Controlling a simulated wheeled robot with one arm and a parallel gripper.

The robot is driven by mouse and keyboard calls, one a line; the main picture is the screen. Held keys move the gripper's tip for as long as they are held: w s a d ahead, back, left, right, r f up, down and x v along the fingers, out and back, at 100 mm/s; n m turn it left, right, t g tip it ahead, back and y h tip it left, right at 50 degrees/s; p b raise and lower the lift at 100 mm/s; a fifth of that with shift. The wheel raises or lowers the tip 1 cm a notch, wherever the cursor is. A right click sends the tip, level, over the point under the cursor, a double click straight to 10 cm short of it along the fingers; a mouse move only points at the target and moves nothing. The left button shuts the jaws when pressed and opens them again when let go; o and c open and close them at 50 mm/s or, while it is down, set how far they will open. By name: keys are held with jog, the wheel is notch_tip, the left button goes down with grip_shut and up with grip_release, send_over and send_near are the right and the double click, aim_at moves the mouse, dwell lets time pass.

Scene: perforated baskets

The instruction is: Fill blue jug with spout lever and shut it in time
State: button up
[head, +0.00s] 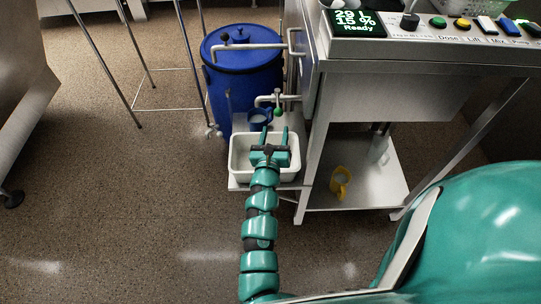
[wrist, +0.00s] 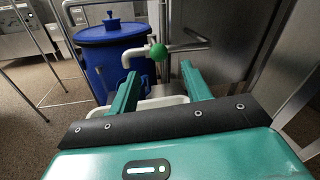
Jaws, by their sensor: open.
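The blue jug (head: 257,126) stands below the spout (head: 265,99), at the far end of a white basin (head: 238,172). Its inside looks pale; I cannot tell how full it is. The spout lever's green knob (head: 277,112) shows beside the spout, and in the wrist view the knob (wrist: 158,52) is just beyond the fingers. My gripper (head: 275,130) is open and empty over the basin, its fingers pointing toward the lever. In the wrist view my gripper (wrist: 161,72) has the knob nearly centred between the fingertips, apparently not touching it.
A large blue drum (head: 243,80) with pipes stands behind the jug. A steel bench (head: 400,85) is on the right, with a control panel (head: 450,30) and a display reading "Ready" (head: 357,23). A yellow mug (head: 341,183) sits on its lower shelf.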

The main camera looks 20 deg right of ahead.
jog(key=v, duration=0.8)
jog(key=shift+n, duration=0.3)
dwell(0.4)
